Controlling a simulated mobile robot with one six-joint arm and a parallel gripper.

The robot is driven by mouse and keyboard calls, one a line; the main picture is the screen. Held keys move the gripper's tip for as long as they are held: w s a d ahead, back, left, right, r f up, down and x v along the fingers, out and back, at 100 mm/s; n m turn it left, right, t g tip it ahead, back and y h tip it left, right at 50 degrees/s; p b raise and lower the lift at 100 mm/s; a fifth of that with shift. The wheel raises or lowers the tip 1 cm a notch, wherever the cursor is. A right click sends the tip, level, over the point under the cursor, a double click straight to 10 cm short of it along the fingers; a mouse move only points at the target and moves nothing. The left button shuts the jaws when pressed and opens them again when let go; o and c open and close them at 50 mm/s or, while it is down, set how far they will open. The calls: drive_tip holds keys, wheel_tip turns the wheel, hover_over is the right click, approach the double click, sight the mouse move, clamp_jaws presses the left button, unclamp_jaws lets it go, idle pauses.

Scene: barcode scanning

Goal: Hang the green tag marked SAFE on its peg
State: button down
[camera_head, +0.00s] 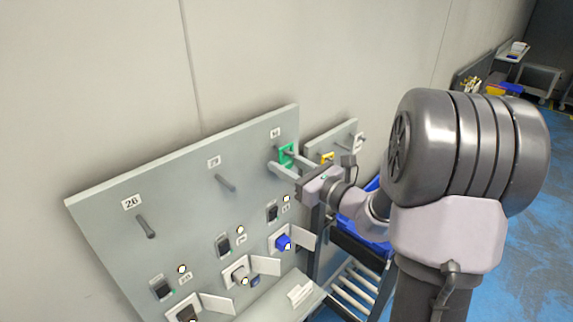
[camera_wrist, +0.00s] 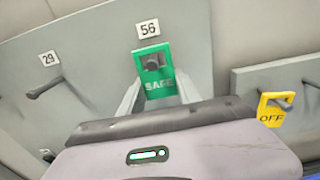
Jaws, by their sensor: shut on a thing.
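The green tag marked SAFE (camera_wrist: 160,86) is upright against the grey board, below the label 56 (camera_wrist: 149,28). A dark peg (camera_wrist: 153,63) shows in the tag's upper opening, so the tag looks to be around it. How far along the peg it sits I cannot tell. The tag also shows small in the head view (camera_head: 286,150). My gripper (camera_wrist: 159,80) is shut on the tag, one pale finger at each side of its lower part. The gripper body hides what lies below.
A bare peg (camera_wrist: 45,88) under label 29 is to the left, and another (camera_head: 146,227) under label 26. A yellow OFF tag (camera_wrist: 272,110) hangs on a separate board at right. Switches and a blue knob (camera_head: 283,243) are lower on the board.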

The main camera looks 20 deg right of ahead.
drive_tip(key=shift+f, duration=0.15)
drive_tip(key=c, duration=0.8)
unclamp_jaws()
drive_tip(key=shift+o, duration=0.2)
drive_tip(key=b+v, duration=0.2)
drive_tip(key=v, duration=0.8)
drive_tip(key=shift+b, duration=0.35)
